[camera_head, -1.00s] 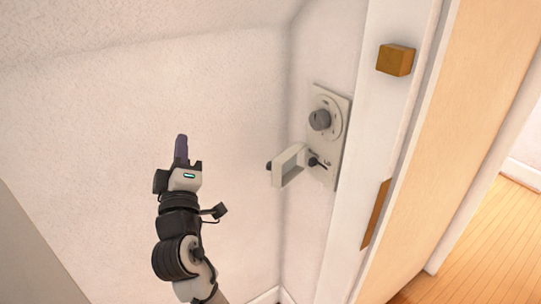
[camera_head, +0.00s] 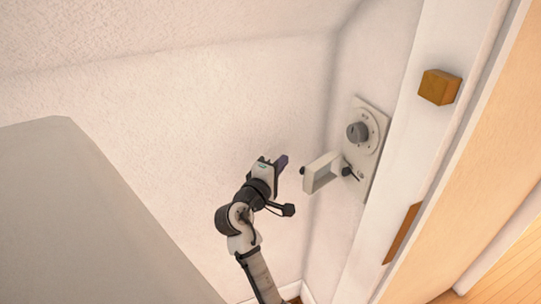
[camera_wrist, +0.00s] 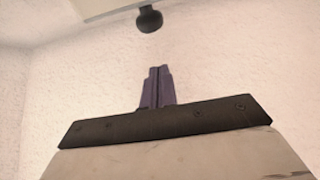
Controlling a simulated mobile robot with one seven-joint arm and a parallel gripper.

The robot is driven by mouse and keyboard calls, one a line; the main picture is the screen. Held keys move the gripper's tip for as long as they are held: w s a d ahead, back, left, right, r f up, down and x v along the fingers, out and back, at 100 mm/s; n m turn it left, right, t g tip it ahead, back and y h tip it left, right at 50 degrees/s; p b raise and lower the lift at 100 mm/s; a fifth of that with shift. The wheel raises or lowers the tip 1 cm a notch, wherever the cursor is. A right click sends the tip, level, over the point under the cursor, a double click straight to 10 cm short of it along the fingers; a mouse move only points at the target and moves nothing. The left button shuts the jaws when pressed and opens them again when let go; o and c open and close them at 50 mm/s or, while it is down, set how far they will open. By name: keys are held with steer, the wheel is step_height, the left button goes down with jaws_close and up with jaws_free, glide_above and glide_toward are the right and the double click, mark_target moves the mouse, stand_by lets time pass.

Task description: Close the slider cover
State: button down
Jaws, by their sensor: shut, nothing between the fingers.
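The slider cover (camera_head: 322,164) is a pale rectangular frame that sticks out to the left from a light wall plate (camera_head: 371,119). A small dark knob (camera_head: 303,171) sits at its outer end. In the wrist view the knob (camera_wrist: 149,19) hangs at the top, with a pale edge of the cover (camera_wrist: 100,5) above it. My gripper (camera_head: 282,161) is just left of the knob, apart from it in the head view. In the wrist view its purple fingers (camera_wrist: 157,86) are together and empty, pointing up toward the knob.
A round grey dial (camera_head: 357,131) is on the plate, and a small dark lever (camera_head: 350,173) is below it. A wooden block (camera_head: 438,87) is on the white door frame (camera_head: 405,130) at right. A large grey surface (camera_head: 80,220) fills the lower left.

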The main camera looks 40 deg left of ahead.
mark_target(318, 169)
steer(key=d+p, duration=0.1)
steer(key=d, duration=0.3)
stand_by(0.5)
